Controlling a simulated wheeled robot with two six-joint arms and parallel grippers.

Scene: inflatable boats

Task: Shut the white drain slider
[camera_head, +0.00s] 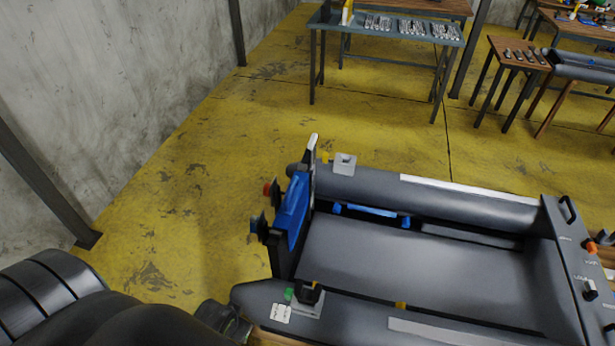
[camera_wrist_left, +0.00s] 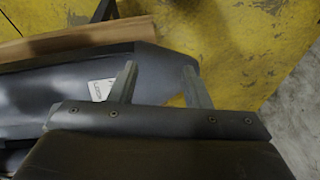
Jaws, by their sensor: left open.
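A grey inflatable boat (camera_head: 375,250) lies across the lower right of the head view. At its left end stands a dark transom with a blue panel (camera_head: 292,208). A pale upright piece (camera_head: 312,150) stands at the transom's far end; I cannot tell whether it is the white drain slider. My left gripper (camera_head: 225,318) is at the near left end of the boat. In the left wrist view its two fingers (camera_wrist_left: 160,75) are open and apart, with nothing held, over the tube's tapered end (camera_wrist_left: 160,62). A white label (camera_wrist_left: 101,89) shows beside one finger. My right gripper is not in view.
Red and blue knobs (camera_head: 267,188) stick out from the transom's outer side. A green piece (camera_head: 289,294) and a black fitting sit on the near tube. Yellow floor (camera_head: 190,200) left of the boat is clear. Tables with parts (camera_head: 400,28) stand behind.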

